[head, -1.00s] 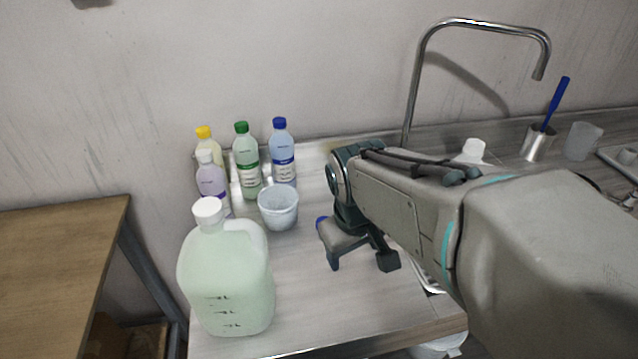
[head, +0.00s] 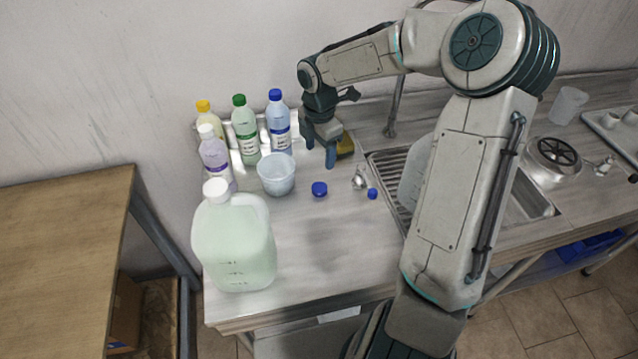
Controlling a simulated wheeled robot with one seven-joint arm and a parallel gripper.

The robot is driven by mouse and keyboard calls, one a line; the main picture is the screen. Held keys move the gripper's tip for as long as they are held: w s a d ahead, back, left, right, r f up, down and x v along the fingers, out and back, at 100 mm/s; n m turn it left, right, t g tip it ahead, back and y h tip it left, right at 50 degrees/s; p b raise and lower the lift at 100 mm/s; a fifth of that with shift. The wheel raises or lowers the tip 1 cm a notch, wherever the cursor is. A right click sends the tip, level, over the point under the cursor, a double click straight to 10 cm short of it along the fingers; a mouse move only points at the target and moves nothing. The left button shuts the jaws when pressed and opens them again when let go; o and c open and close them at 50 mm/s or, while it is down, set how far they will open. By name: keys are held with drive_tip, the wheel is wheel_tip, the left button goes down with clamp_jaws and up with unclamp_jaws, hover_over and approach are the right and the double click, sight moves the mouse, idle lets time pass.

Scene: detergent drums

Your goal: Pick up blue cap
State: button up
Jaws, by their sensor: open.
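A larger blue cap (head: 319,189) lies loose on the grey counter (head: 330,265), right of the white cup. A smaller blue cap (head: 372,194) lies to its right. A third blue cap (head: 275,95) sits on top of the blue-labelled bottle (head: 279,125). My gripper (head: 321,157) is open and empty, fingers pointing down, just right of that bottle. In the picture it is above the larger loose cap and apart from it; its height over the counter is hard to tell.
A white cup (head: 276,175), a large pale green jug (head: 233,245) and several bottles stand to the left. A yellow object (head: 345,145) is partly hidden behind my gripper. A sink (head: 520,205) is to the right, partly covered by my arm. The front counter is clear.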

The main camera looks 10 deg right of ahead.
hover_over(319, 187)
drive_tip(key=f, duration=0.8)
drive_tip(key=shift+s, duration=0.3)
drive_tip(key=shift+w+d+f+p, duration=0.15)
drive_tip(key=shift+f+p, duration=0.2)
drive_tip(key=shift+f, duration=1.1)
drive_tip(key=shift+w+a+f+p, duration=0.1)
drive_tip(key=shift+f+p, duration=0.25)
drive_tip(key=shift+f, duration=1.05)
drive_tip(key=c, duration=1)
